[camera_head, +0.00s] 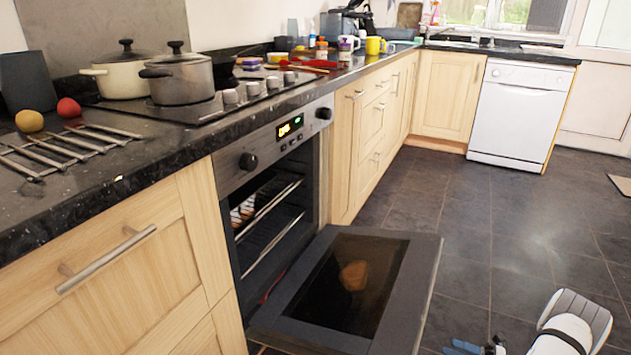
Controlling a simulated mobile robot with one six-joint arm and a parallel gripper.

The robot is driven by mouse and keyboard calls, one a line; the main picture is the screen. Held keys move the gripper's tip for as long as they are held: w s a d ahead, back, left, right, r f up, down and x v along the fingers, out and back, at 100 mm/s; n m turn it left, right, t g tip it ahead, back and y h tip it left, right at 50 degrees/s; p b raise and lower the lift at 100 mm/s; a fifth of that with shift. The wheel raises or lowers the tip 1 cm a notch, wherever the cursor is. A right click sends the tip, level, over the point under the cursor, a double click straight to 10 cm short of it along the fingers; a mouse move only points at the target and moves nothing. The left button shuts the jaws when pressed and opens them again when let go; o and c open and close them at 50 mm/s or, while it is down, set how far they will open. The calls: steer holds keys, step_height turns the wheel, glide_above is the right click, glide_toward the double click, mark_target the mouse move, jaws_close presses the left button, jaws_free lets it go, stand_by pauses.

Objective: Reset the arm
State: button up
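My arm (571,322) shows at the bottom right, white and grey, low over the floor to the right of the open oven door. My gripper (466,347) is at the bottom edge, with blue parts showing, and is mostly cut off by the frame. I cannot tell whether it is open or shut, or whether it holds anything.
The oven door (340,290) hangs open, folded down across the floor space left of my arm. A brownish patch, perhaps a reflection, shows on its glass. Two pots, red and yellow round items and a rack (70,148) are on the counter. Tiled floor (480,225) is clear toward the dishwasher (520,112).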

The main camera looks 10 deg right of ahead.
steer(key=w+a+r+n+g+h+p, duration=0.15)
steer(key=a+r+n+g+p, duration=0.35)
steer(key=r, duration=0.7)
steer(key=a+r+n+g+h+p, duration=0.3)
steer(key=a+r+n+p, duration=0.35)
steer(key=r, duration=0.55)
steer(key=a+r+n+g+h+p, duration=0.4)
steer(key=r+n, duration=0.3)
steer(key=r, duration=0.5)
steer(key=s+a+r+n+t+h+p, duration=0.2)
steer(key=r+n+p, duration=0.4)
steer(key=r, duration=0.4)
steer(key=s+a+r+n+t+h+p, duration=0.1)
steer(key=s+a+r+n+h+p, duration=0.3)
steer(key=r, duration=0.7)
steer(key=s+a+r+n+t+h+p, duration=0.2)
steer(key=s+a+r+n+h+p, duration=0.2)
steer(key=r+n+p, duration=0.6)
steer(key=s+a+n, duration=0.1)
steer(key=s+a, duration=0.1)
steer(key=s, duration=0.1)
steer(key=shift+s+a+r+t, duration=0.15)
steer(key=shift+a+r+t, duration=0.1)
steer(key=shift+t, duration=0.05)
steer(key=shift+d, duration=0.1)
